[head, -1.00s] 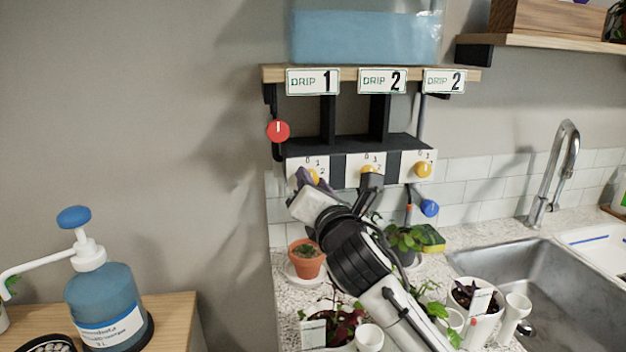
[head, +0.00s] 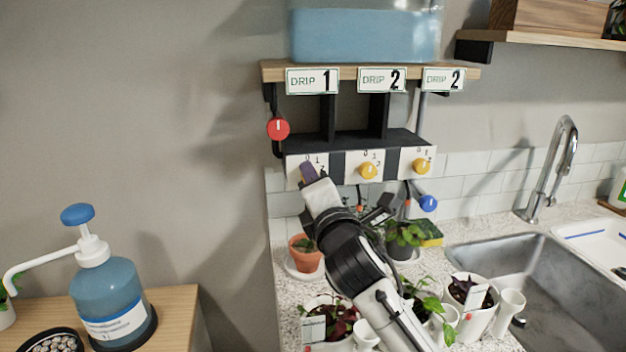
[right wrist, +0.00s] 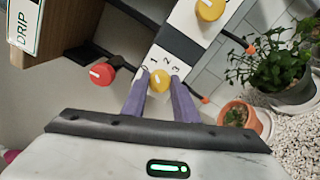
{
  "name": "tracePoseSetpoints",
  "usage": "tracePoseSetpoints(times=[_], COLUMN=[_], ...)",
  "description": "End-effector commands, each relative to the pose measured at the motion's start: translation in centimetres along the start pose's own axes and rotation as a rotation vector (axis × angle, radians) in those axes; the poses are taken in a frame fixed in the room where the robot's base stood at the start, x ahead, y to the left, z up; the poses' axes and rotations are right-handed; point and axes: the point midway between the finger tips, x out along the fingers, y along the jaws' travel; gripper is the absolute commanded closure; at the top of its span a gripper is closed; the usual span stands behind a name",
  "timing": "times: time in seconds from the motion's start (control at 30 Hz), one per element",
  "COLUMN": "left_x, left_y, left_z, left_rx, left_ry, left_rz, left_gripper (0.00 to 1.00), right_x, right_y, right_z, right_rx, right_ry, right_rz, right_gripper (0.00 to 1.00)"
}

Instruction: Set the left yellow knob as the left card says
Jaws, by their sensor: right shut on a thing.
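The left card (head: 313,81) reads DRIP 1 and hangs on the shelf edge above the left dial. My right gripper (head: 308,173) reaches up to the left dial and hides its knob in the head view. In the right wrist view the left yellow knob (right wrist: 159,81) sits between the two purple fingers, and the right gripper (right wrist: 160,90) is shut on it. Its white panel shows the numerals 0 to 3 around the knob. The knob's white mark is small, and I cannot tell exactly which numeral it points at. My left gripper is not in view.
The middle yellow knob (head: 368,171) and right yellow knob (head: 422,166) are on the same black rail. A red knob (head: 278,128) is at its left end and a blue knob (head: 428,203) below right. Potted plants, including a terracotta pot (head: 305,259), stand below my arm.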

Motion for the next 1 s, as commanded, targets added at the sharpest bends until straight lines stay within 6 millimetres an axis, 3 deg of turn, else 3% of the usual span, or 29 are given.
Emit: tracePoseSetpoints(times=[0.37,0.4,0.5,0.83,1.0], left_x=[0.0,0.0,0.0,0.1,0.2], left_y=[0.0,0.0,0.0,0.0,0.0], left_z=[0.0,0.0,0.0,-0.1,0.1], left_rx=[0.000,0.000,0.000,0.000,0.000], left_ry=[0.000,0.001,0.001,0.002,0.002], left_rz=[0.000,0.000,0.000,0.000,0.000], left_gripper=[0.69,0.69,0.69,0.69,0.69], right_x=[0.0,0.0,0.0,-0.2,-2.1], right_y=[-0.1,-0.1,-0.1,-0.1,-0.1], right_z=[-0.1,-0.1,-0.1,-0.1,-0.1], right_rx=[0.004,0.004,0.004,0.003,0.003], right_ry=[0.002,0.002,0.002,0.001,0.001], right_rz=[-0.002,-0.002,-0.002,0.000,0.000], right_gripper=[0.96,0.69,0.55,0.55,0.55])
